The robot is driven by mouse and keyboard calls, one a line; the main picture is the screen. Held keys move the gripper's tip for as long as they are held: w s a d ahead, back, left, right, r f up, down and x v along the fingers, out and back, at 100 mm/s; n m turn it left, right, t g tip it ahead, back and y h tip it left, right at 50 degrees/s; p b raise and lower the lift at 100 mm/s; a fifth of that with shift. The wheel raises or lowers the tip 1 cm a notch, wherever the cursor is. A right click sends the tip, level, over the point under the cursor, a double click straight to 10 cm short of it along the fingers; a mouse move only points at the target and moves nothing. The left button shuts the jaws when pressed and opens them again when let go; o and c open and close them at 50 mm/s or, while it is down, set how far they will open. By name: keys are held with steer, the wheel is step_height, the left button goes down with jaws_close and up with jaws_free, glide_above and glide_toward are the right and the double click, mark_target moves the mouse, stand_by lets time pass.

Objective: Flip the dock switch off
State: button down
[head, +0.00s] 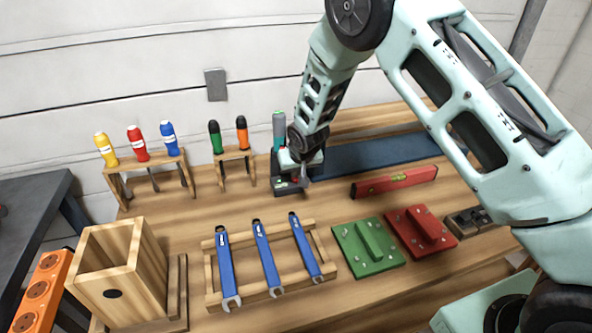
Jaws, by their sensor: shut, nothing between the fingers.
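A dark dock (284,190) stands at the back middle of the wooden bench, with a grey-green handled tool (279,130) upright in it. My gripper (305,183) is shut and empty, pointing down at the front right of the dock. It overlaps the dock in the head view, so I cannot tell whether it touches it. Small red and green spots show on the dock beside my fingers. The dock switch is hidden or too small to make out, and its position cannot be told.
A blue mat (380,153) and a red level (394,182) lie right of the dock. A screwdriver rack (238,153) stands to its left. In front are a wrench rack (290,282), a green block (367,246) and a red block (420,231).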

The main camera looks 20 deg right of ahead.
steer(key=shift+w+d+f+g+p, duration=0.1)
steer(key=shift+w+f+g+p, duration=0.05)
steer(key=shift+w+g+p, duration=0.2)
steer(key=shift+w+f+g, duration=0.1)
steer(key=shift+f+g, duration=0.1)
steer(key=shift+g, duration=0.05)
steer(key=shift+s+f, duration=0.1)
steer(key=shift+s, duration=0.1)
